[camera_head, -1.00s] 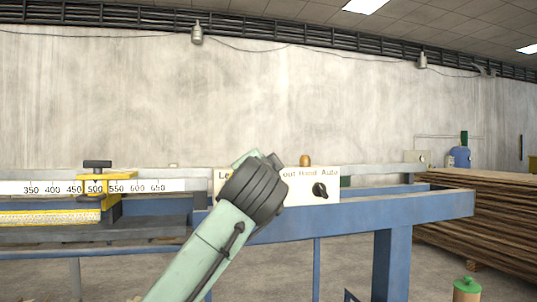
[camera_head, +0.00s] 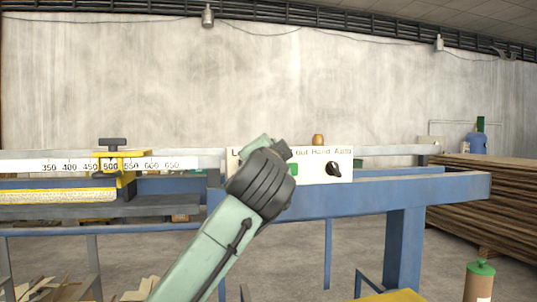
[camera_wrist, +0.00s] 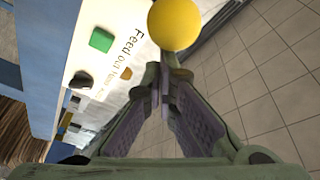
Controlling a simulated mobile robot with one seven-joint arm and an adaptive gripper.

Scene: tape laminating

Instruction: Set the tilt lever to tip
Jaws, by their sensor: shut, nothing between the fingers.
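A round yellow ball knob (camera_wrist: 174,25) shows at the top of the wrist view, just beyond my fingertips. It looks like a lever's knob, but its shaft is hidden and I cannot tell its setting. My gripper (camera_wrist: 160,72) is shut and empty, its fingers close together just below the ball in the picture. I cannot tell whether they touch it. The white control panel (camera_head: 311,177) stands on the blue machine frame (camera_head: 370,196); my arm covers its left part in the head view. No lever shows clearly in the head view.
The panel carries a black rotary knob (camera_head: 333,170) and a green button (camera_wrist: 101,40). A small orange-brown knob (camera_head: 318,140) stands above it. A ruler with a yellow clamp (camera_head: 122,161) lies left. Stacked boards (camera_head: 490,195) stand right. Tiled floor lies beside the panel.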

